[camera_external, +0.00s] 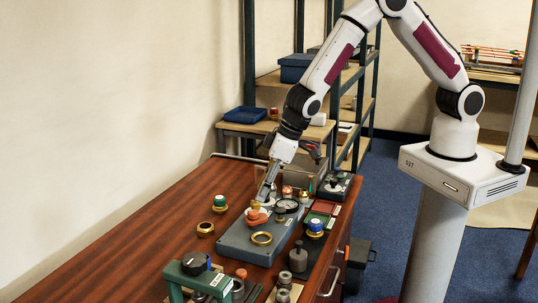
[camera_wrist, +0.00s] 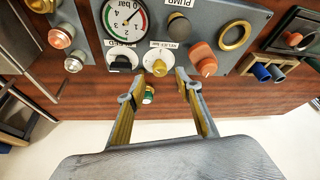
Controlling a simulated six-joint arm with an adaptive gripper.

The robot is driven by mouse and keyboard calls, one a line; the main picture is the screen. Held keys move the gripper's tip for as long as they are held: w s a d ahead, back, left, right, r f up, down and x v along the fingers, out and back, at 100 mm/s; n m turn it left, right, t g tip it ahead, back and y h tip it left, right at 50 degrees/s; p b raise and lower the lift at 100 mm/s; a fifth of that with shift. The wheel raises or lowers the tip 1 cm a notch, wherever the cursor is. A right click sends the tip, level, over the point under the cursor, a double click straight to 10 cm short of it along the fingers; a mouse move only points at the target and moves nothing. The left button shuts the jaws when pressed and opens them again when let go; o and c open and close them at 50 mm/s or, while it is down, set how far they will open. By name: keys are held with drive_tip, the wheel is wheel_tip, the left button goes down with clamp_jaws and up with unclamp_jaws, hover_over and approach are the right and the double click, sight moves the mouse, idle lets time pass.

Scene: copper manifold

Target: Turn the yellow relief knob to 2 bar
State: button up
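The yellow relief knob (camera_wrist: 159,68) sits on a white dial under a label in the wrist view. Its pointer setting is too small to read. My gripper (camera_wrist: 158,87) is open, with one finger on each side of the knob's line and the tips just short of the dial. No contact shows. The pressure gauge (camera_wrist: 125,20) is above left, with a green and red rim and a dark needle. In the external view my gripper (camera_external: 261,198) points down at the blue-grey panel (camera_external: 235,240) and the yellow knob cannot be made out.
A black knob (camera_wrist: 120,62) on a white dial is close left of the relief knob. An orange knob (camera_wrist: 203,58) stands close right, with a brass ring (camera_wrist: 235,35) beyond. A black pump knob (camera_wrist: 180,28) is above. Loose fittings crowd the wooden bench (camera_external: 150,240), whose left side is clear.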

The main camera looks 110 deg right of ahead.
sight(257, 202)
drive_tip(key=shift+x, duration=1.95)
clamp_jaws()
